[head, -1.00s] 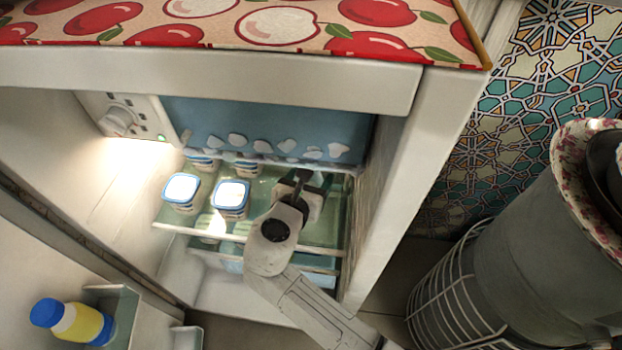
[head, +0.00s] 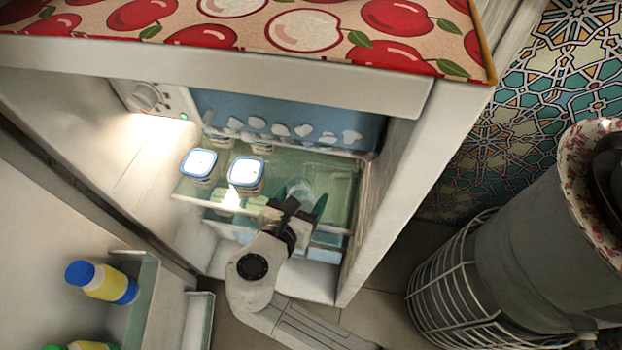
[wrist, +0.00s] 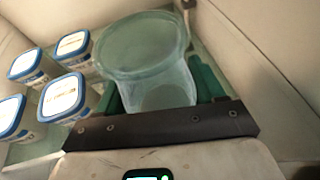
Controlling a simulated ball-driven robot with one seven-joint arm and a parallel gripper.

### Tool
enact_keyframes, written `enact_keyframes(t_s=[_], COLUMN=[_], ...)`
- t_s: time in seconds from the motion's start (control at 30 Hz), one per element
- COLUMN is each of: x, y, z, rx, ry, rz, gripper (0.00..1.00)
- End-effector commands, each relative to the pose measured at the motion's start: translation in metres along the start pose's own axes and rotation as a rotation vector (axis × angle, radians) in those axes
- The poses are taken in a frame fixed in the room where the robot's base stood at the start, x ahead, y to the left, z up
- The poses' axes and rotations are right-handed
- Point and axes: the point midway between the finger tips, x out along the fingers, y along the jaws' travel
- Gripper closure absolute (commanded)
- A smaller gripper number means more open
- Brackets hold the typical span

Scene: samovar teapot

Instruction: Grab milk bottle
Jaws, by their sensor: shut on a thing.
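My gripper (head: 301,203) is inside the open fridge, at the right of a glass shelf. In the wrist view, its green fingers (wrist: 206,80) are closed around a clear, round, wide-rimmed container (wrist: 160,88). In the head view, the container (head: 298,187) shows only as a faint round shape beyond the gripper. I cannot tell whether it is the milk bottle. A bottle with a blue cap and yellow label (head: 104,283) stands in the door rack at the lower left, apart from my gripper.
Several white tubs with blue rims (head: 246,172) stand left of my gripper on the glass shelf (head: 330,178). The fridge's right wall (head: 390,180) is close on the right. A green-topped item (head: 85,346) sits low in the door. A wire basket (head: 450,285) stands outside.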

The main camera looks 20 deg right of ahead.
Motion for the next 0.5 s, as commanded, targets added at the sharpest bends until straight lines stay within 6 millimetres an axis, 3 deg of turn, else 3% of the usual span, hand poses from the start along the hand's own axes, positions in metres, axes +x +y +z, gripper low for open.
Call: enact_keyframes(t_s=[0.5], x=[-0.05], y=[0.001], z=[-0.016], rx=[0.001], ry=[-0.002], rz=[0.002], gripper=[0.77])
